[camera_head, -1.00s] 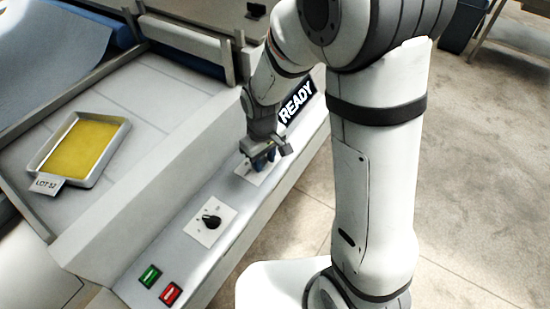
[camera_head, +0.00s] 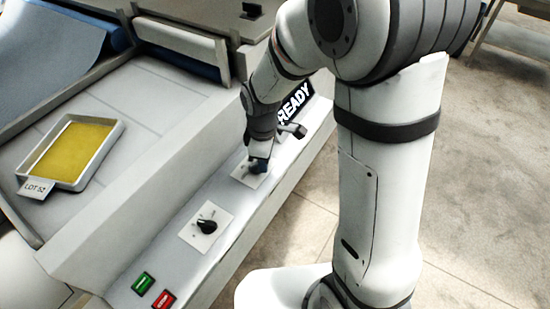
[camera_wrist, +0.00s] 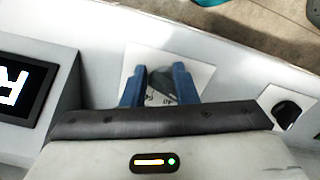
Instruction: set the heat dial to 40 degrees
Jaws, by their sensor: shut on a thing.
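The dial that my gripper (camera_wrist: 158,88) is shut on has a dark knob (camera_wrist: 161,82) on a white plate (camera_wrist: 206,73); part of a printed number shows below the knob in the wrist view. My blue fingers are on either side of the knob. In the head view my gripper (camera_head: 258,166) is down at the same white plate (camera_head: 243,178), and the knob is mostly hidden behind the fingers. I cannot read the dial's setting.
A second black dial (camera_head: 207,226) sits nearer on the panel, above green (camera_head: 143,283) and red (camera_head: 163,299) buttons. A READY display (camera_head: 294,103) stands beyond my gripper. A tray (camera_head: 98,160) with yellow contents and a LOT 52 tag lies left.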

